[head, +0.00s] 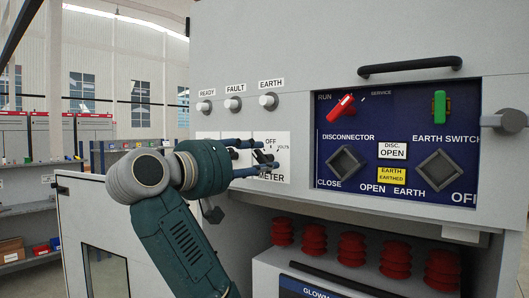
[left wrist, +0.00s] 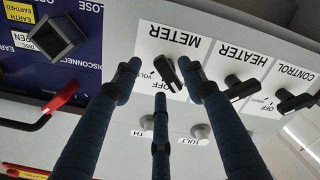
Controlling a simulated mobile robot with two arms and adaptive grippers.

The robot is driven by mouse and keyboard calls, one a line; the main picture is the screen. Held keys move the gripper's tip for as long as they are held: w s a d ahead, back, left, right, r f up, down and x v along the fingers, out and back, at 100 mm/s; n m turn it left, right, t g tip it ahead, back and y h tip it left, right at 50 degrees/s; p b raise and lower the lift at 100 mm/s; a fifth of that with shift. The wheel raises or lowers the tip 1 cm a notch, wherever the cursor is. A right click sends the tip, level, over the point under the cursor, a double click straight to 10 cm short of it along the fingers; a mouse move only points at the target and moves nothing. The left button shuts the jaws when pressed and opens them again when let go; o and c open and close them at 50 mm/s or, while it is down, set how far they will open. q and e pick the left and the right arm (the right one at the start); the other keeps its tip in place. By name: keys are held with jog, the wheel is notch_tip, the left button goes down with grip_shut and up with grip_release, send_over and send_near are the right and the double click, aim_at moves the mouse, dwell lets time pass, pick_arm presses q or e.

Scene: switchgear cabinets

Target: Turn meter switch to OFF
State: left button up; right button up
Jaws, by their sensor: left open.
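The meter switch (head: 262,158) is a black knob on the white METER plate, with OFF printed above it and VOLTS beside it. In the head view, fingers partly cover it, and I cannot tell its exact setting. In the left wrist view, turned upside down, the meter switch (left wrist: 168,72) lies between the fingertips. My left gripper (head: 268,154) is open in front of the plate. In the left wrist view its blue fingers (left wrist: 160,66) spread around the knob; I cannot tell whether they touch it. My right gripper is not in view.
The heater switch (left wrist: 240,88) and control switch (left wrist: 296,98) sit beside the meter switch. Ready, fault and earth lamps (head: 268,101) are above. A blue panel (head: 375,108) with red and green handles is on the right. An open cabinet door (head: 85,215) stands at lower left.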

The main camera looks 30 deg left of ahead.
aim_at(261, 160)
pick_arm(q)
jog(key=shift+w+p, duration=0.4)
jog(key=shift+w, duration=0.75)
jog(key=shift+w+a, duration=0.15)
jog(key=shift+w, duration=0.2)
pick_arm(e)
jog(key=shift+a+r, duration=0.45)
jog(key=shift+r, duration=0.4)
pick_arm(q)
jog(key=shift+c, duration=0.5)
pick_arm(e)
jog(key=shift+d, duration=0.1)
pick_arm(q)
grip_shut()
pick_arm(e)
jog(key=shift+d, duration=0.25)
